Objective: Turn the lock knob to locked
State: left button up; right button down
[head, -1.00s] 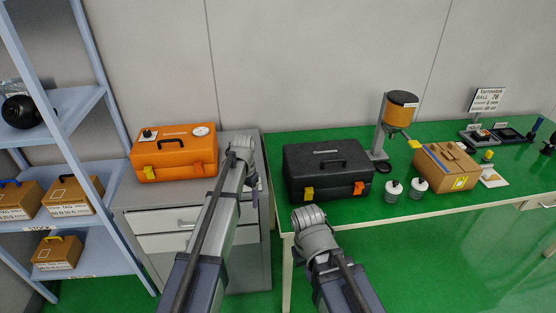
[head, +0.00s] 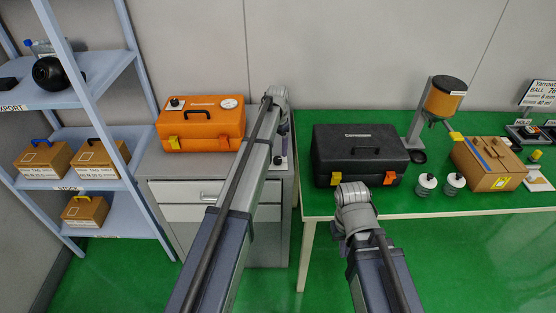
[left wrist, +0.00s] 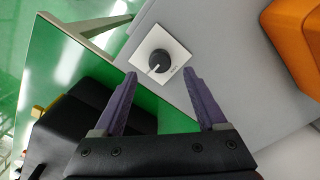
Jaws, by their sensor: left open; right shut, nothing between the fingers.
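The lock knob (left wrist: 159,61) is a round black dial with a white pointer line, on a white square plate (left wrist: 172,44) set on the grey cabinet top. In the left wrist view its pointer aims down and slightly left; small lettering on the plate is unreadable. My left gripper (left wrist: 157,75) is open, its two purple fingers apart with nothing between them. The knob shows just beyond the fingertips, and no contact is visible. In the head view my left gripper (head: 283,130) hangs over the cabinet's right side. My right gripper (head: 341,232) is mostly hidden by its wrist, shut and empty.
An orange case (head: 201,124) sits on the grey cabinet (head: 160,167), left of my left arm. A black case (head: 360,150) stands on the green table (head: 310,200) to the right. A blue shelf (head: 95,85) with boxes stands at left.

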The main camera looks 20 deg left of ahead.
aim_at(278, 158)
pick_arm(q)
notch_tip(278, 158, down, 5)
jog(key=b, duration=0.4)
jog(key=shift+c, duration=0.3)
grip_shut()
